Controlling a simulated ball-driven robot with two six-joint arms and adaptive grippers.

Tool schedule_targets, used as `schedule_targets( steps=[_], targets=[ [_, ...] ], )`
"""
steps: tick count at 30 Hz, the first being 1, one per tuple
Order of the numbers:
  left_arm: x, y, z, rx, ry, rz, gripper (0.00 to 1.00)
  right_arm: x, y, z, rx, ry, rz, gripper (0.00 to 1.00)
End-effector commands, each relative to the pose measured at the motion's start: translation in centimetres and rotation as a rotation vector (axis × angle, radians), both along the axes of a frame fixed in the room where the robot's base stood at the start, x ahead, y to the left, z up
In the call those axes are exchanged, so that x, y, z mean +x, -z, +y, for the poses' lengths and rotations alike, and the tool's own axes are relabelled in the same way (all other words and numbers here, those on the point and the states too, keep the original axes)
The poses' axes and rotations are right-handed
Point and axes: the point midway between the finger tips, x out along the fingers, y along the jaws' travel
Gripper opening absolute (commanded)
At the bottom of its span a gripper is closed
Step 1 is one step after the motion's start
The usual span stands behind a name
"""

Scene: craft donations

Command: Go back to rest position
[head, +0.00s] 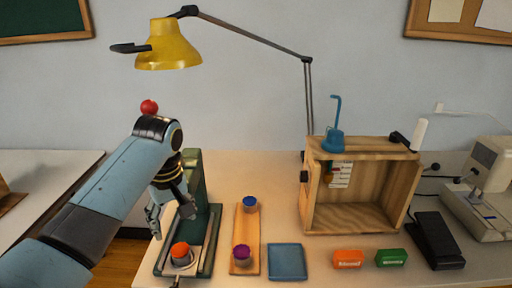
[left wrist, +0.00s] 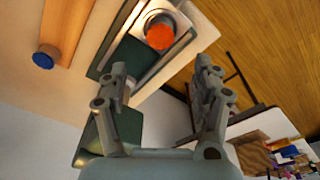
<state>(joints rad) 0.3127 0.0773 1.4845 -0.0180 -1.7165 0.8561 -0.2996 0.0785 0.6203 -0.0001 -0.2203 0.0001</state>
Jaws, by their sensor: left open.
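My left gripper (head: 172,219) is open and empty. It hangs in front of a dark green stand (head: 205,232), above and slightly left of an orange-topped piece (head: 180,250) on the stand's light base plate. In the left wrist view, my left gripper's two fingers (left wrist: 160,78) are spread wide with nothing between them. The orange top (left wrist: 160,36) lies beyond the fingertips on its round metal seat, apart from them. My arm hides part of the stand in the head view. My right gripper is in neither view.
A wooden strip (head: 247,222) holds a blue-topped and a purple-topped piece. Right of it are a blue square pad (head: 287,262), orange (head: 348,259) and green (head: 391,257) blocks, and an open wooden box (head: 310,215). A yellow lamp (head: 168,48) hangs above. A floor gap lies left.

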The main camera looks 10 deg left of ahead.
Motion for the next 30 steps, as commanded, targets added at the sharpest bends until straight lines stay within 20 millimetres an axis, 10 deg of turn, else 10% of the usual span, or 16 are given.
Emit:
schedule_targets(
  steps=[5, 10, 18, 30],
  targets=[
    [-2.6, 0.9, 0.0, 0.012, 0.083, -0.010, 0.66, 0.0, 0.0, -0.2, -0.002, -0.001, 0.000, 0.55],
    [-10.2, 1.4, -0.2, 0.054, 0.355, -0.050, 0.66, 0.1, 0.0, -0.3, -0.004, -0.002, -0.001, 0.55],
    [-18.3, -1.1, -1.1, 0.113, 0.672, -0.100, 0.66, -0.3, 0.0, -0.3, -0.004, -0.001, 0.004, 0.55],
    [-25.4, -5.7, -2.2, 0.175, 0.955, -0.143, 0.66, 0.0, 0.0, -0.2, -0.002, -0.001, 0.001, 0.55]
  ],
)
